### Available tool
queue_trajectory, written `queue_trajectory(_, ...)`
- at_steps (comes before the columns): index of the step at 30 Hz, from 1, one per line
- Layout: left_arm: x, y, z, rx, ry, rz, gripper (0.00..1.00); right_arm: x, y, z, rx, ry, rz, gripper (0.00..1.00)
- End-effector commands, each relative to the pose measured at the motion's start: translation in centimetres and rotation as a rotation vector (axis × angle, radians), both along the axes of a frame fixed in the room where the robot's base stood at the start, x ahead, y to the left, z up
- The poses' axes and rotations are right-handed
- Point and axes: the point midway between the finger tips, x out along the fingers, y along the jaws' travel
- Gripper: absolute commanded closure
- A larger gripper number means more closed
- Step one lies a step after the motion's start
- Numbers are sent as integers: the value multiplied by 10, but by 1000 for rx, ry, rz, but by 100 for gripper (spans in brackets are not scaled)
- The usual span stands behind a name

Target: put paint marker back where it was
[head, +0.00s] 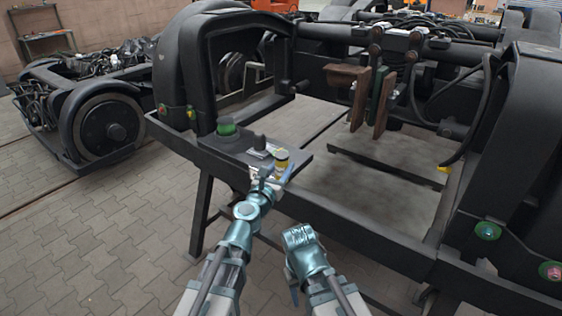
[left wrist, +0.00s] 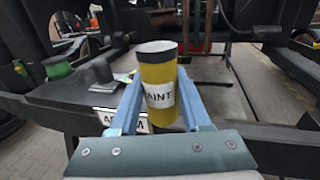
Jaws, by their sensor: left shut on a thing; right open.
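The paint marker (left wrist: 158,88) is a yellow cylinder with a dark cap and a white label reading "AINT" in the left wrist view. It stands upright between the blue fingers of my left gripper (left wrist: 160,112), which is shut on it. In the head view the marker (head: 281,161) is at the near edge of a dark shelf (head: 222,146) on the bogie frame, with my left gripper (head: 270,178) in front. I cannot tell whether its base touches the shelf. My right gripper (head: 294,290) is low, away from the shelf; its fingers are mostly hidden.
A green-topped round item (head: 226,127) and a small dark upright item (head: 259,143) stand on the shelf, left of the marker. A white label (left wrist: 122,119) is near the shelf's front edge. A frame beam (head: 350,232) runs right from the shelf. Another bogie (head: 100,120) stands at left.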

Motion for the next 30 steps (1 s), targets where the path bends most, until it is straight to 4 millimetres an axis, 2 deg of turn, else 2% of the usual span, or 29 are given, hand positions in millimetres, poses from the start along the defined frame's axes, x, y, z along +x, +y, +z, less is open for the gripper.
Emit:
queue_trajectory(1,19,-1,-3,0,0,1,100,0,0,-3,0,0,0,50)
queue_trajectory(3,38,-1,-4,0,0,2,100,0,0,-4,0,0,0,50)
queue_trajectory(9,89,-1,-9,0,0,1,100,0,0,-9,0,0,0,50)
queue_trajectory(13,115,-1,-11,0,0,1,100,0,0,-11,0,0,0,50)
queue_trajectory(16,122,-1,-12,0,0,1,100,0,0,-12,0,0,0,50)
queue_trajectory(22,121,0,-15,0,0,0,100,0,0,-15,0,0,0,50)
queue_trajectory(30,120,-1,-46,0,0,0,100,0,0,-46,0,0,0,50)
